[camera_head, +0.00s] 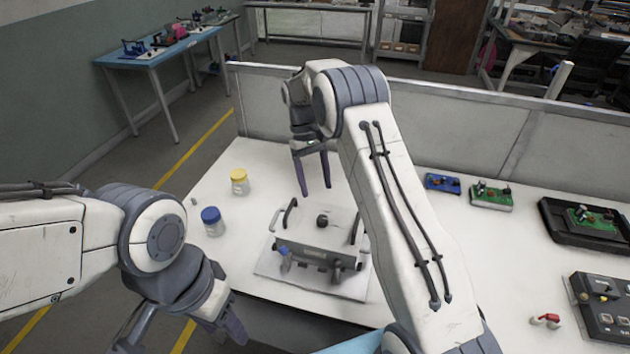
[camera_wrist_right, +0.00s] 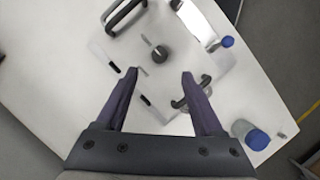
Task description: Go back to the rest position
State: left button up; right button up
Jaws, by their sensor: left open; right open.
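My right gripper (camera_head: 314,177) is open and empty above the far side of a grey metal fixture (camera_head: 318,232) with handles and a dark knob. In the right wrist view my right gripper (camera_wrist_right: 159,75) has its fingers apart, with the fixture plate (camera_wrist_right: 185,50) and knob below them. My left gripper (camera_head: 180,335) is low at the front left, beside the table's front edge, open, with nothing seen between its fingers. My right arm hides part of the fixture's right side.
A yellow-lidded jar (camera_head: 239,182) and a blue-lidded jar (camera_head: 213,221) stand left of the fixture on the white table (camera_head: 455,240). Circuit boards (camera_head: 491,195), a black tray (camera_head: 560,232), a control box (camera_head: 603,308) and a small red-topped part (camera_head: 546,319) lie right. A low partition (camera_head: 450,120) runs behind.

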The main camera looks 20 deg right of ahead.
jog(key=shift+w+r, duration=0.25)
jog(key=shift+r, duration=0.4)
